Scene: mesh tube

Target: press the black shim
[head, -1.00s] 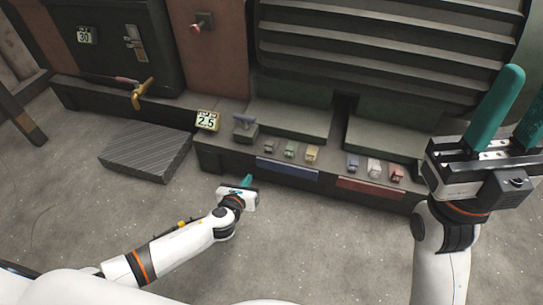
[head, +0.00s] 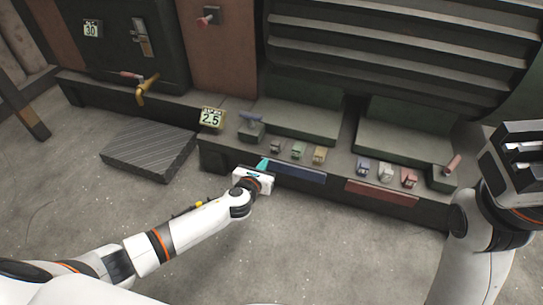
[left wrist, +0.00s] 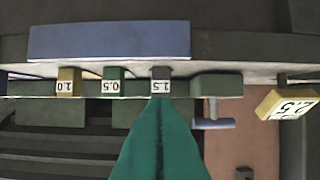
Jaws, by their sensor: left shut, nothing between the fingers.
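The black shim (head: 276,146) is a small dark block on the ledge, the leftmost of its group of three in the head view. In the left wrist view it carries a white 1.5 label (left wrist: 161,86). My left gripper (head: 263,165) is shut and empty, low in front of the ledge near the black shim. In the left wrist view its green fingertips (left wrist: 160,102) lie over the lower part of that shim; I cannot tell if they touch.
Beside the black shim are a green shim (head: 298,150) and a yellow shim (head: 319,155), with a blue-handled block (head: 250,128) on the other side. A blue panel (head: 297,173) is on the ledge front. Another group of shims (head: 386,173) sits right.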

